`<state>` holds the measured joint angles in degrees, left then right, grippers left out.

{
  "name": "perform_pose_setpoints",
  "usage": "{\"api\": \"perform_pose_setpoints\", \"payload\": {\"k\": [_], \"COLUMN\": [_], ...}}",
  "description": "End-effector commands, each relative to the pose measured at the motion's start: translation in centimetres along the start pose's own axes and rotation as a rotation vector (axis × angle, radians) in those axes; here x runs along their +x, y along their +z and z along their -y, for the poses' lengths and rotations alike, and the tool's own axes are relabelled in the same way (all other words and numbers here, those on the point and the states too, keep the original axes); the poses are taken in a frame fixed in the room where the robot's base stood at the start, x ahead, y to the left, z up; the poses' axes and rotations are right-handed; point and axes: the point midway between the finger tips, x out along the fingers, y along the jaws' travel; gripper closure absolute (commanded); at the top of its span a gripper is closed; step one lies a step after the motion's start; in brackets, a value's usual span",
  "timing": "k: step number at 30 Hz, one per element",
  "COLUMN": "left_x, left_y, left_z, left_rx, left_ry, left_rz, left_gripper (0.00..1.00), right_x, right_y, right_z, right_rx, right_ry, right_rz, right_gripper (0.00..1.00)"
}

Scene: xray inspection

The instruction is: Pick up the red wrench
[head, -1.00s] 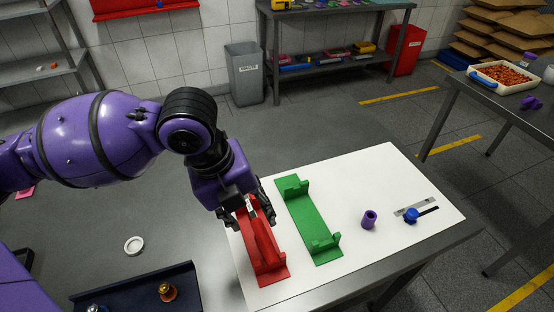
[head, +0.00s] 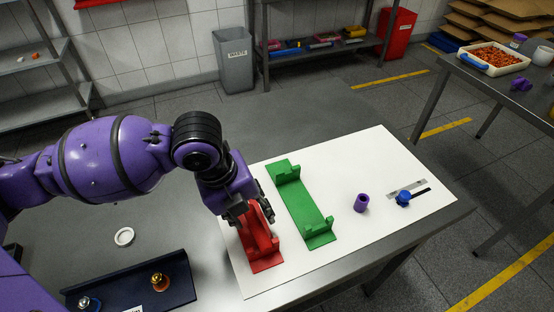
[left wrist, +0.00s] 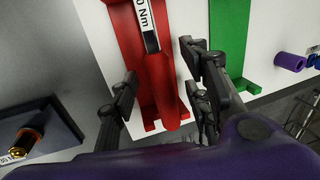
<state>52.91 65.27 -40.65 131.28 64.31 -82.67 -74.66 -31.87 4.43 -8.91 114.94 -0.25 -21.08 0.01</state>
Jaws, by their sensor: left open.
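The red wrench (left wrist: 165,88) rests in the red holder (left wrist: 128,32) on the white mat, its handle end towards the wrist camera. A white label with "Nm" shows on its shaft in the left wrist view. In the head view the near part of the wrench (head: 263,238) and the holder (head: 266,265) show; their far part is hidden behind my gripper. My left gripper (head: 254,213) is open over the wrench. In the left wrist view its fingers (left wrist: 160,78) stand on either side of the handle, with gaps. My right gripper is not in view.
A green holder (head: 303,208) stands close to the right of the red one. A purple cylinder (head: 361,203) and a blue-knobbed tool (head: 404,197) lie farther right on the mat (head: 385,160). A dark tray (head: 185,285) with brass and silver pieces and a white ring (head: 124,236) are to the left.

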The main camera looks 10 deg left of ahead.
Motion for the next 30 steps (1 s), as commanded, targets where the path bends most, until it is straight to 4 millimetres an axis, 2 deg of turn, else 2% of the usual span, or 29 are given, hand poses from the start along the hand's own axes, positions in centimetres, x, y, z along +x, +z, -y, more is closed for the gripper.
{"api": "perform_pose_setpoints", "payload": {"k": [1,9,11,23,30], "left_x": [0.0,0.0,0.0,-0.2,-2.0], "left_y": [0.0,0.0,0.0,0.0,-0.2], "left_z": [0.0,0.0,0.0,0.0,0.4], "left_rx": [-0.001,-0.001,-0.001,-0.001,-0.004], "left_ry": [0.001,0.001,0.001,-0.001,-0.004], "left_rz": [0.000,0.000,0.000,0.000,0.005], "left_gripper": [0.59,0.95,1.00,1.00,1.00], "right_x": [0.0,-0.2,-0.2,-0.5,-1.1], "right_y": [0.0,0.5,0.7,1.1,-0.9], "right_z": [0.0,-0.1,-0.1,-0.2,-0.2], "right_rx": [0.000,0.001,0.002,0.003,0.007], "right_ry": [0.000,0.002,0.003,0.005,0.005], "right_rz": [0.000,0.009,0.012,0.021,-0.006], "right_gripper": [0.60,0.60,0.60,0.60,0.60]}}
